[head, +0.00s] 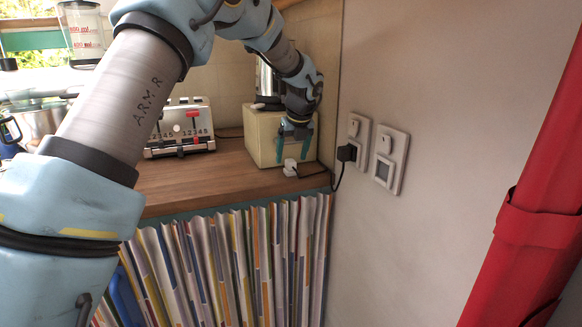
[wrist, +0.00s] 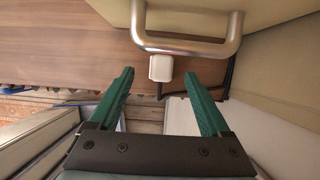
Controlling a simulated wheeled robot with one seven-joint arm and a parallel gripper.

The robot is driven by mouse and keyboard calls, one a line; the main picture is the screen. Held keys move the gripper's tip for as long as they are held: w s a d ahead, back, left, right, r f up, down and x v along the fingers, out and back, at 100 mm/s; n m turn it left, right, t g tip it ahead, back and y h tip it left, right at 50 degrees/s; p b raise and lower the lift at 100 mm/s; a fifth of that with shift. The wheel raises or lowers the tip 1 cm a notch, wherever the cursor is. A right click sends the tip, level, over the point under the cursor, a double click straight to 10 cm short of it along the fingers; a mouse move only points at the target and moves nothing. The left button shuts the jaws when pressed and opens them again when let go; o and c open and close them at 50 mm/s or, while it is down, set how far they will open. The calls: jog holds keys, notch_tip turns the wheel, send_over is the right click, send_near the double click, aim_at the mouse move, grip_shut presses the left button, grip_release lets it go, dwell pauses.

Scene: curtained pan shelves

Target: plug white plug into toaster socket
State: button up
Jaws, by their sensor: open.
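The white plug (head: 290,167) lies on the wooden worktop near its right front edge, beside a cream box. It also shows in the wrist view (wrist: 161,68), just beyond and between my fingertips. My gripper (head: 294,157) is above the plug, pointing down; its green fingers (wrist: 158,74) are spread apart with nothing between them. On the right wall are two white sockets. The left one (head: 363,126) holds a black plug (head: 346,153) with a black cable. The right one (head: 390,158) has no plug in it. Which is the toaster socket I cannot tell.
The cream box (head: 262,137) stands close behind my gripper; a metal bar handle (wrist: 190,46) shows beside the plug. A toaster (head: 182,127) stands further left. Striped curtains (head: 230,262) hang below the worktop. Red fabric (head: 530,200) is at far right.

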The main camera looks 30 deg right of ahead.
aim_at(291, 161)
jog(key=shift+p+x, duration=0.7)
jog(key=shift+x, duration=1.55)
jog(key=shift+d, duration=0.15)
grip_shut()
